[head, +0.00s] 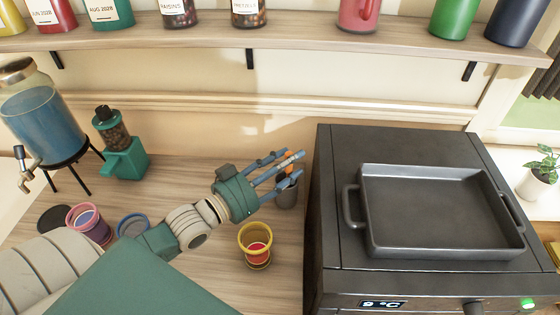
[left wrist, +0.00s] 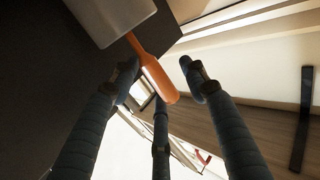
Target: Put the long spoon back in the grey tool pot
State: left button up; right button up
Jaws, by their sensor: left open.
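My left gripper (head: 287,166) is open, its blue-grey fingers spread just above and in front of the grey tool pot (head: 286,192) beside the black oven. An orange-ended utensil (head: 287,154) shows between the fingers. In the left wrist view its orange part (left wrist: 155,75) runs from the mouth of the pot (left wrist: 108,18) to between the open fingers (left wrist: 160,85), with no clear grip on it. I take it to be the long spoon, but its other end is hidden. My right gripper is not in view.
The black oven (head: 330,200) with a grey baking tray (head: 440,210) on top stands close right of the pot. A jar shelf (head: 300,38) runs above.

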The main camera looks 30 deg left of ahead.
pick_arm(q)
jog(key=v, duration=1.2)
jog(key=shift+r, duration=0.1)
notch_tip(320, 180, up, 9)
jog(key=p, duration=1)
dwell(0.4)
